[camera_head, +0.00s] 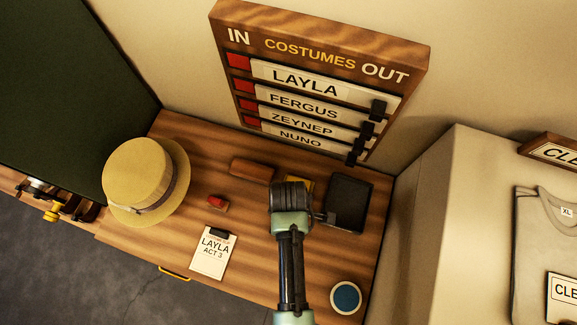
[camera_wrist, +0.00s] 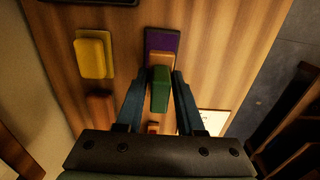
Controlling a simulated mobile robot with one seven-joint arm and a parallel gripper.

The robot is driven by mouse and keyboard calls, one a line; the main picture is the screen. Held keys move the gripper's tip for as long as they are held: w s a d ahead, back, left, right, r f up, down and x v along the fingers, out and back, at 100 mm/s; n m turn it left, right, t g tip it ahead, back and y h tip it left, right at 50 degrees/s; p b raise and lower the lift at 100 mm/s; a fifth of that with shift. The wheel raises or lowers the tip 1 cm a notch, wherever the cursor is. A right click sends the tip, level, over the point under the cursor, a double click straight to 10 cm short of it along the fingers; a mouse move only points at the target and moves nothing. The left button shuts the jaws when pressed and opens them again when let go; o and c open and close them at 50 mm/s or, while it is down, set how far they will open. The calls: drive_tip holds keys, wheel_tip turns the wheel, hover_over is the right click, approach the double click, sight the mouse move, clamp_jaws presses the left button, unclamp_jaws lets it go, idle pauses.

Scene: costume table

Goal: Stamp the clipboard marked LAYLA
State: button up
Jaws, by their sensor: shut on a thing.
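The clipboard marked LAYLA, ACT 3 (camera_head: 211,257) lies on the wooden table in the head view, left of my arm, with a dark clip at its top. A white sheet corner (camera_wrist: 207,122) at the right of the wrist view may be part of it. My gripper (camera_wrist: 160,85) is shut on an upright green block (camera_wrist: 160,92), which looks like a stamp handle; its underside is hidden. In the head view my wrist hides the jaws and block.
A straw hat (camera_head: 140,175) and a small red piece (camera_head: 217,203) are left. A brown block (camera_head: 251,170) and a black tray (camera_head: 348,203) are behind. A round blue piece (camera_head: 346,297) is front right. A yellow block (camera_wrist: 92,58) shows in the wrist view. The costumes board (camera_head: 320,45) stands behind.

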drive_tip(key=shift+f+b, duration=2.6)
drive_tip(key=shift+f, duration=0.15)
drive_tip(key=shift+f, duration=0.6)
drive_tip(key=shift+s+r, duration=0.1)
wheel_tip(320, 180, up, 7)
drive_tip(key=p, duration=0.7)
idle(0.4)
